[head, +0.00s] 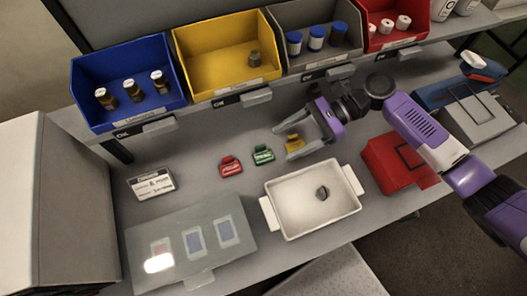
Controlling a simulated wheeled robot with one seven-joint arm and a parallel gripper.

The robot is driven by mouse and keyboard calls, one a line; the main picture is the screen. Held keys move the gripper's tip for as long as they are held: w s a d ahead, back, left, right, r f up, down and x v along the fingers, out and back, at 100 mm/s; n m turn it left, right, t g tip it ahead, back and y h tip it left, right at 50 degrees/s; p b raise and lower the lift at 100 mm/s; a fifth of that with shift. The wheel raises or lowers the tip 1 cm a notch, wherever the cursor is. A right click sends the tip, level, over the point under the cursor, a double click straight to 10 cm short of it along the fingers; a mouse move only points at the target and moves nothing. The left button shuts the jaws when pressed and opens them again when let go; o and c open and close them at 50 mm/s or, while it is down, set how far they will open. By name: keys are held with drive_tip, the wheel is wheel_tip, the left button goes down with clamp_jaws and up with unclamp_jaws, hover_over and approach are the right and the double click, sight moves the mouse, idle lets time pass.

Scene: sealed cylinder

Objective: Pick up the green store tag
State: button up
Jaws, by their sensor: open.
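The green store tag (263,154) lies on the grey bench, between a red tag (230,167) on its left and a yellow tag (294,144) on its right. My gripper (307,132) is open, reaching in from the right. Its fingers are around or just above the yellow tag; I cannot tell whether they touch it. The green tag is clear of the fingers, a short way to their left, and fully visible.
A white tray (285,231) holding a small dark piece stands in front of the tags. Blue (93,82), yellow (194,63) and grey (290,26) bins line the back. A label card (151,184) and a translucent sheet (135,245) lie left. A red box (385,168) stands right.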

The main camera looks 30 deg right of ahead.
sight(256, 158)
drive_tip(key=p+x, duration=0.1)
drive_tip(key=x, duration=0.4)
drive_tip(key=shift+r, duration=0.1)
drive_tip(key=c, duration=1.4)
drive_tip(key=shift+c, duration=0.2)
drive_tip(key=shift+r, duration=0.15)
